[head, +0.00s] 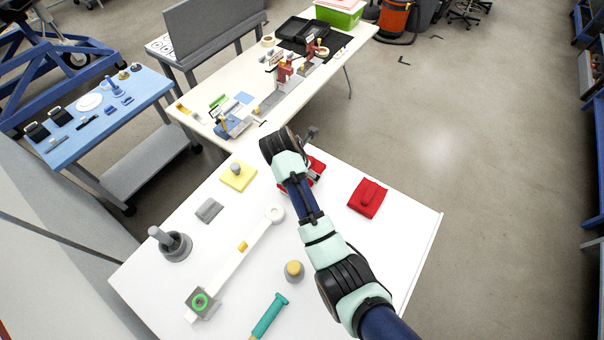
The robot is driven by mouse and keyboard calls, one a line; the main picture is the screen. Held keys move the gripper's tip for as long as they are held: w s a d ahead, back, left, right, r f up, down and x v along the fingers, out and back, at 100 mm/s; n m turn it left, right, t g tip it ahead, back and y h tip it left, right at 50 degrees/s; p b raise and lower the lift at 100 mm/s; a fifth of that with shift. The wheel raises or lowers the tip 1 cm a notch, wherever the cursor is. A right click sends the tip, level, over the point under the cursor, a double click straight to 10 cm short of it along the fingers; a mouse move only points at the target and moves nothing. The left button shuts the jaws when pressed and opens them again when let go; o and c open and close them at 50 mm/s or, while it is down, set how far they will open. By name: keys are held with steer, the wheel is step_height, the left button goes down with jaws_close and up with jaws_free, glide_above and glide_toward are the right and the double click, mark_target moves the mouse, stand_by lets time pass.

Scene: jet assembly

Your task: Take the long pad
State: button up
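A red pad (368,198) with a raised grip on top lies on the right part of the white table. A second red piece (317,164) lies farther left, partly hidden by my arm. I cannot tell for sure which one is the long pad. My gripper (315,175) is mostly hidden behind my arm, low at the second red piece. Whether its fingers touch or hold that piece cannot be made out.
On the white table (222,320) are a yellow pad with a knob (239,177), a grey block (209,210), a grey post on a round base (174,245), a long white bar (245,255), a yellow-topped knob (293,271) and a teal tool (269,316). The table's right edge is clear.

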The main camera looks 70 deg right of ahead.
steer(key=shift+r, duration=0.15)
step_height(320, 180, up, 10)
steer(key=shift+f+b, duration=0.1)
steer(key=shift+b, duration=0.65)
